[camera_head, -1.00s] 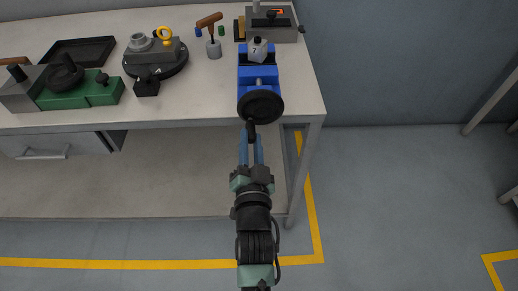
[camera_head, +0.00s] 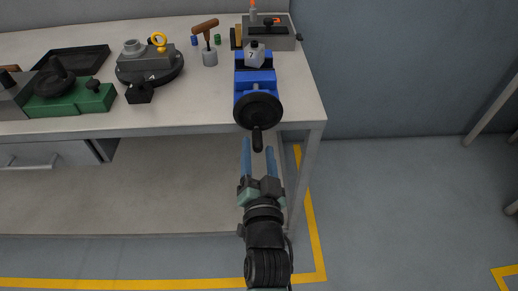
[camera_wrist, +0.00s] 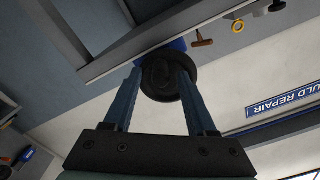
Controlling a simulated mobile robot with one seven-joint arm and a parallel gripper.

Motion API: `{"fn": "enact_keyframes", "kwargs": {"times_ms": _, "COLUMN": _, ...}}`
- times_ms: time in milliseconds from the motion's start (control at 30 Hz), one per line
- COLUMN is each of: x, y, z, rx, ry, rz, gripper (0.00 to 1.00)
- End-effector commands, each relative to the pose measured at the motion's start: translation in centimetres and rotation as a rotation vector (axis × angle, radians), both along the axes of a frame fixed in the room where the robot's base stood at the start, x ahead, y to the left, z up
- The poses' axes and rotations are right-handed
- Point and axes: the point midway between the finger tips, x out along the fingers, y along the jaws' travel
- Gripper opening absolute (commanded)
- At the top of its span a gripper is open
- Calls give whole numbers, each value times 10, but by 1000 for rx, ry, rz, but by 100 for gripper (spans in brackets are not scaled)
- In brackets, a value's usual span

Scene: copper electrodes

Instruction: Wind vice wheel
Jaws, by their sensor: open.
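The black vice wheel (camera_head: 259,110) is on the front of the blue vice (camera_head: 254,82) near the right end of the bench. Its crank handle (camera_head: 257,139) points down toward the camera side. A grey block marked 7 (camera_head: 254,55) sits in the vice. My gripper (camera_head: 257,147) is open and empty, its blue fingers just in front of and below the wheel, apart from the handle. In the wrist view the wheel (camera_wrist: 160,80) appears between and beyond the two fingers (camera_wrist: 154,82); whether they touch it is hard to tell there.
The bench top (camera_head: 195,100) has free room left of the vice. Open floor lies to the right.

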Motion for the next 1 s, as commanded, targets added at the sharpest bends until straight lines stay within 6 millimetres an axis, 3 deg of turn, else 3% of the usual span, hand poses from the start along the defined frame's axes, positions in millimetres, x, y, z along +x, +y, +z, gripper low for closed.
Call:
{"fn": "enact_keyframes", "kwargs": {"times_ms": 500, "x": -50, "y": 0, "z": 1, "rx": -1, "ry": 0, "rz": 0, "gripper": 57}}
{"fn": "enact_keyframes", "kwargs": {"times_ms": 1000, "x": -58, "y": 0, "z": 0, "rx": 0, "ry": 0, "rz": 0, "gripper": 57}}
